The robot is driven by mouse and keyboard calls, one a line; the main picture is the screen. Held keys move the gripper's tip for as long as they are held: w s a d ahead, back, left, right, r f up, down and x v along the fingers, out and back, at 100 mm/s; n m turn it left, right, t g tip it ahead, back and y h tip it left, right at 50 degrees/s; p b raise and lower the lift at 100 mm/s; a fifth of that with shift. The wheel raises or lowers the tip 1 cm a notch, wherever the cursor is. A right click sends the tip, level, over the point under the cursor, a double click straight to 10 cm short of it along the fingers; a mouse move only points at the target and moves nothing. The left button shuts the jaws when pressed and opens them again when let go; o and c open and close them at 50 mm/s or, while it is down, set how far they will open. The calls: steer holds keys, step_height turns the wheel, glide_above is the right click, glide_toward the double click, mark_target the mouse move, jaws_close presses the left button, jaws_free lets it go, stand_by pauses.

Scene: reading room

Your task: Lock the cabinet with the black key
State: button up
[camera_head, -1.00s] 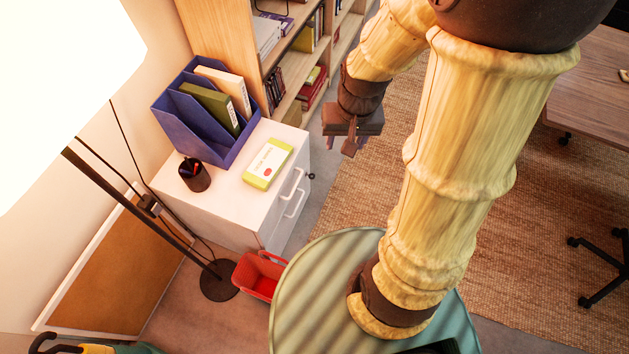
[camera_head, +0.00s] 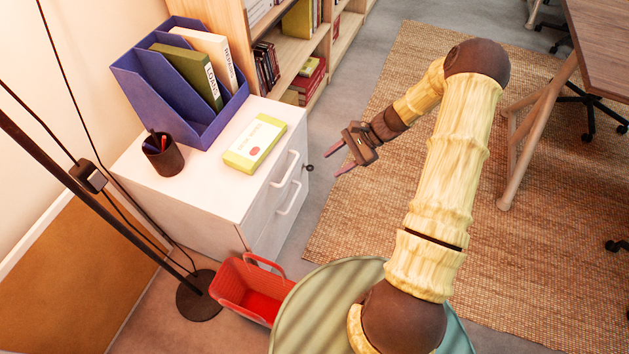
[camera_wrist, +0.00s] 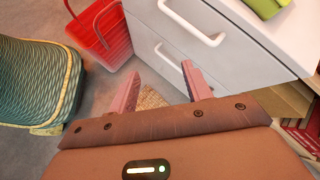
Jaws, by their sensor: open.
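The white cabinet (camera_head: 205,197) has two drawers with white loop handles on its front. Both drawers look shut. A small dark piece (camera_head: 309,168) sticks out at the far upper edge of the cabinet front; it may be the black key, but it is too small to tell. My gripper (camera_head: 332,163) is open and empty, a little to the right of that piece, with its fingers toward the cabinet. In the wrist view my open gripper (camera_wrist: 160,72) has its pink fingers before the cabinet's drawer fronts (camera_wrist: 160,45); no key shows there.
On the cabinet stand a blue file holder (camera_head: 180,110), a dark pen cup (camera_head: 163,158) and a green-and-white box (camera_head: 255,142). A red basket (camera_head: 250,290) stands on the floor before it. A bookshelf (camera_head: 290,55) rises behind. The rug (camera_head: 385,235) to the right is mostly clear.

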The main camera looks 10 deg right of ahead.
mark_target(308, 167)
steer(key=w+d+f+m+t+y+b, duration=0.1)
steer(key=w+d+f+m+t+b, duration=0.1)
steer(key=f+b, duration=0.3)
steer(key=w+d+f+m+t+y+b, duration=0.2)
steer(key=d+f+m+t+b, duration=0.3)
steer(key=f, duration=0.7)
steer(key=w+d+f+m+t+y+b, duration=0.2)
steer(key=d+f+m+t+b, duration=0.1)
steer(key=f, duration=0.5)
steer(key=shift+w+d+f+m+b, duration=0.15)
steer(key=shift+w+d+m+b, duration=0.4)
steer(key=shift+b, duration=0.6)
steer(key=shift+s, duration=0.1)
steer(key=b+x, duration=0.6)
steer(key=x, duration=1.1)
steer(key=shift+r, duration=0.25)
steer(key=c, duration=1)
